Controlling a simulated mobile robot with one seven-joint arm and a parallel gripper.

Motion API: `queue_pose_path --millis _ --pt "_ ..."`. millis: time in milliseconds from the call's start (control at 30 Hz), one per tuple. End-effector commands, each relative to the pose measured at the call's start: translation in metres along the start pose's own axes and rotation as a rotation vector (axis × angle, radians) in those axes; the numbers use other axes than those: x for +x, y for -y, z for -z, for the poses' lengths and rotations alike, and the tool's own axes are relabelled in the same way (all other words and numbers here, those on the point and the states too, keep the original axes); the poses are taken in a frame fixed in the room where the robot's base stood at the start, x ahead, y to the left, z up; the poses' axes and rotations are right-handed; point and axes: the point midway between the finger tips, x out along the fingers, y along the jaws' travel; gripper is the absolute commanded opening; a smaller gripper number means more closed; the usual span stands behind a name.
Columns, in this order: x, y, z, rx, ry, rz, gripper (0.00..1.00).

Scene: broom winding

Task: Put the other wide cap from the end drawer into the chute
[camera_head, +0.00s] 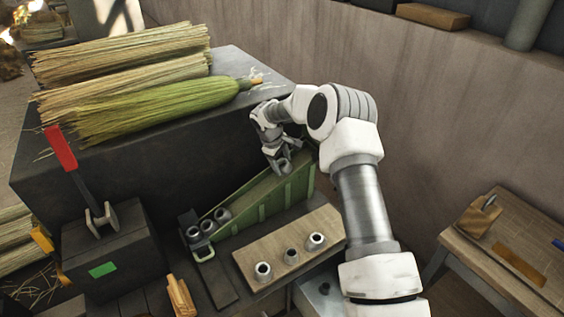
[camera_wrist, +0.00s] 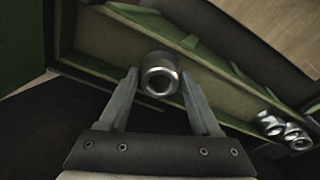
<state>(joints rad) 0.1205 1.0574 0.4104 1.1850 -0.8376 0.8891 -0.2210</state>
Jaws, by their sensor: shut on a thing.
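My gripper (camera_head: 284,165) is over the upper end of the green sloped chute (camera_head: 290,192). In the wrist view its fingers (camera_wrist: 162,88) are shut on a short metal cap (camera_wrist: 160,75), a hollow silvery ring. The cap shows against the chute's channel (camera_wrist: 115,38); I cannot tell whether it touches the chute floor. Three similar metal caps (camera_head: 207,226) sit together at the chute's low end, and they also show at the right of the wrist view (camera_wrist: 283,130). No open drawer can be made out.
A wooden board (camera_head: 262,247) with three metal pieces stands in front of the chute. A dark block (camera_head: 110,255) with a red-handled lever (camera_head: 62,150) is at left. Broom straw bundles (camera_head: 150,105) lie on the dark bench behind. A wooden table (camera_head: 515,235) is at right.

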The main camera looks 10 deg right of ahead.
Motion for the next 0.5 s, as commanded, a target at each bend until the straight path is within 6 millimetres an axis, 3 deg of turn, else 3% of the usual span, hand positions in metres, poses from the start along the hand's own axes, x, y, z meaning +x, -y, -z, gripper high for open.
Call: queue_pose_path --millis 67,100,200,267,500 --pt "-0.0002 -0.0001 0.0 0.0 0.0 0.0 0.13" --pt "-0.0002 -0.0001 0.0001 0.0 0.0 0.0 0.72" --pt "-0.0003 -0.0001 0.0001 0.0 0.0 0.0 0.9" --pt "-0.0003 -0.0001 0.0001 0.0 0.0 0.0 1.0" --pt "-0.0006 -0.0001 0.0001 0.0 0.0 0.0 1.0"
